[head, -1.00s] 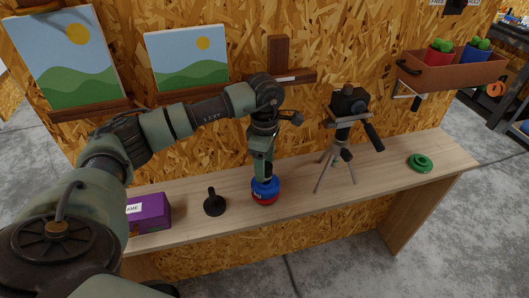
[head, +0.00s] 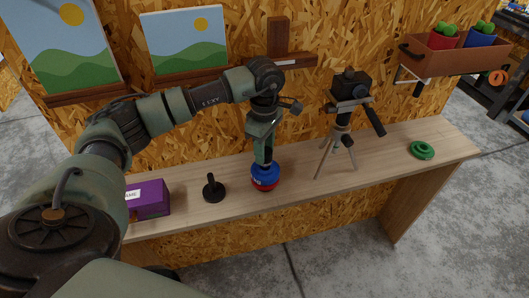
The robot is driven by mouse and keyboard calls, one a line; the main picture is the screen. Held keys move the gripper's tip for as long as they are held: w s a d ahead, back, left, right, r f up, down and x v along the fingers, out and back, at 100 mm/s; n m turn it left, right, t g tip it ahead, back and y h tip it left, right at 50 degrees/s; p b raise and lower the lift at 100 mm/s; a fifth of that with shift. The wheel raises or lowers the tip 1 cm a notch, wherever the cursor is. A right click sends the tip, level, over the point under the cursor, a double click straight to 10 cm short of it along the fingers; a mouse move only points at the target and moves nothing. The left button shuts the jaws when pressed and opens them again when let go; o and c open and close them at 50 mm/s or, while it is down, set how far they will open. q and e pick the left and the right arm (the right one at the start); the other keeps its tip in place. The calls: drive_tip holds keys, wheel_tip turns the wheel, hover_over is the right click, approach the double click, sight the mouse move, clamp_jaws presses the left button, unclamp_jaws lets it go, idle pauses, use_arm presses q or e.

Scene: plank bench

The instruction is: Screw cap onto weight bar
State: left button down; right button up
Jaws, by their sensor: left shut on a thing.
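A blue and red round thing (head: 265,178) stands on the bench, blue above and red below, with small pale lettering on its side. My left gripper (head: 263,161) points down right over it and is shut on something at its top. The fingers hide what they hold, so I cannot tell whether it is a cap or a bar's upper end. A black round base with an upright post (head: 213,188) stands to the left, apart from the gripper. A green ring-like disc (head: 421,150) lies at the bench's right end. My right gripper is not in view.
The plank bench (head: 380,157) has free room toward the green disc. A purple box (head: 149,199) stands at the left. A tripod with a black camera (head: 347,92) stands right of my left gripper. A wall shelf with potted cacti (head: 455,61) hangs upper right.

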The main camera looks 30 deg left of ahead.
use_arm(q)
drive_tip(key=shift+m, duration=0.3)
drive_tip(key=shift+m+b, duration=0.6)
drive_tip(key=shift+m, duration=0.6)
drive_tip(key=c, duration=0.8)
unclamp_jaws()
drive_tip(key=shift+c, duration=0.2)
wheel_tip(320, 180, up, 8)
drive_tip(key=shift+f+b, duration=0.1)
drive_tip(key=shift+b, duration=1)
